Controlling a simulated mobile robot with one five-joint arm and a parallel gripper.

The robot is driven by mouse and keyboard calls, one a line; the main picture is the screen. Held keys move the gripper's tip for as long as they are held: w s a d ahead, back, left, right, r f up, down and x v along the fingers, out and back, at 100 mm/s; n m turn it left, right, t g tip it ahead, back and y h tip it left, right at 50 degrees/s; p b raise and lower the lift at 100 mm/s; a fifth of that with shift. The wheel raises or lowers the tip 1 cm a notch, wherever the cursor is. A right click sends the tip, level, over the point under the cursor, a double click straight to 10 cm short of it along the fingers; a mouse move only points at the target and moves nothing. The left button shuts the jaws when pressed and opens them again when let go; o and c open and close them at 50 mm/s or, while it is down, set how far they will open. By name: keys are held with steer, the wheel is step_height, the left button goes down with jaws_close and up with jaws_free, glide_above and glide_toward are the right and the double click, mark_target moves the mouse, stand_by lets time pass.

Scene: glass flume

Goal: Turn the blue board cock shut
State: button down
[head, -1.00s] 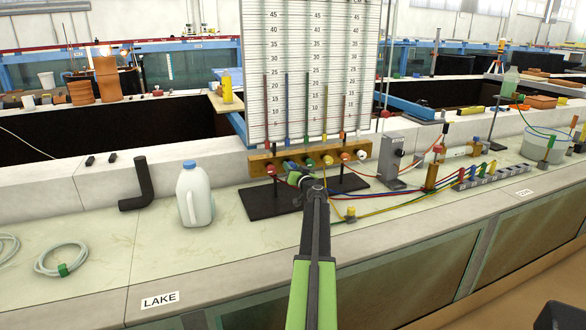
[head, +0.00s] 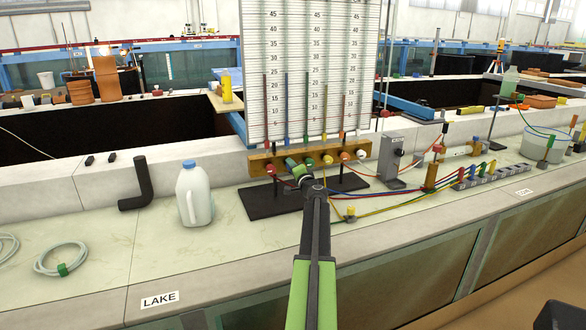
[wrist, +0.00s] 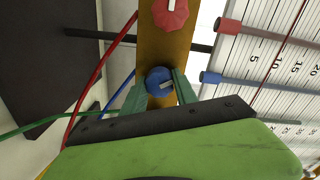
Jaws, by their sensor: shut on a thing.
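The blue board cock (wrist: 157,79) is a round blue knob with a white pointer mark on the brown manifold bar (wrist: 165,50). In the wrist view the mark lies mostly across the bar, slightly tilted. My gripper (wrist: 160,88) has its green fingers on either side of the knob, shut on it. In the head view my gripper (head: 292,165) is at the bar (head: 262,164) below the scale board, and mostly hides the blue cock. The red cock (wrist: 170,14) beside it has its mark along the bar.
Red, blue and green hoses run below the bar. More coloured cocks, such as a green one (head: 310,162), sit close on the right. A milk jug (head: 194,195) stands left of the dark base plate (head: 265,203). The bench front left is largely clear.

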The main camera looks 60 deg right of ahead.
steer(key=m, duration=0.6)
steer(key=shift+s, duration=0.15)
steer(key=shift+m, duration=0.3)
steer(key=c, duration=1)
jaws_free()
steer(key=shift+o, duration=0.2)
steer(key=v, duration=1.7)
steer(key=shift+a, duration=0.15)
